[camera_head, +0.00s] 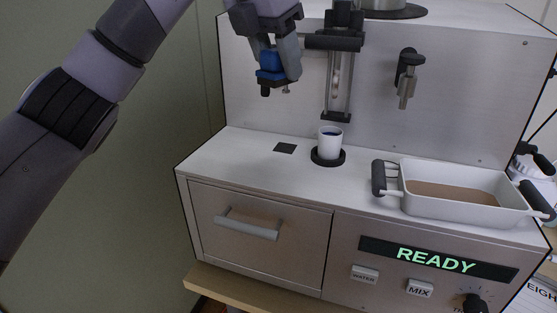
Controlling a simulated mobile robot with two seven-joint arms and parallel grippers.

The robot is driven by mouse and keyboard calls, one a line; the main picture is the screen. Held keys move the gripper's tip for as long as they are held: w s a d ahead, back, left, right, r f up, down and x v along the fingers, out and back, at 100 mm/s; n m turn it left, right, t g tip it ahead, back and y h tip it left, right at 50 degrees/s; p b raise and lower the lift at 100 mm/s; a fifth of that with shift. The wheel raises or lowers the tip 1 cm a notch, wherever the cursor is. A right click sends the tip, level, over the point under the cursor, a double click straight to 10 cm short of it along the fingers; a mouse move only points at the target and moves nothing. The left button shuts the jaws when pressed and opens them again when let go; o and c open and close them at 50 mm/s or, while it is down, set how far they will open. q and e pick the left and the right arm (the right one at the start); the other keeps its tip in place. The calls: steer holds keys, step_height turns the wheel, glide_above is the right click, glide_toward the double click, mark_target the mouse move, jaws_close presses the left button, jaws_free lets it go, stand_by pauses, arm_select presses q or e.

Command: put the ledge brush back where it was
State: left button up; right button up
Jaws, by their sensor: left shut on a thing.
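My left gripper (279,73) reaches in from the upper left and is shut on the ledge brush (269,66), a small blue piece with a dark lower end. The gripper fingers hide part of it. The brush is held in the air in front of the machine's back panel, above the white ledge (235,155). A dark square patch (285,148) lies bare on the ledge, below the brush and slightly to its right. My right gripper is not in view.
A white tray (418,209) of brown soil sits at right. Below are a drawer handle (247,226) and a READY display (437,260).

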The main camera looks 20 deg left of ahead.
mark_target(283, 176)
arm_select(q)
step_height(283, 176, down, 18)
steer(key=shift+f, duration=0.1)
stand_by(0.4)
steer(key=shift+f, duration=0.15)
steer(key=o, duration=0.9)
steer(key=shift+r, duration=0.35)
steer(key=v, duration=1.1)
steer(key=shift+s+r+b, duration=0.15)
steer(key=shift+r+b, duration=0.15)
steer(key=shift+r, duration=0.05)
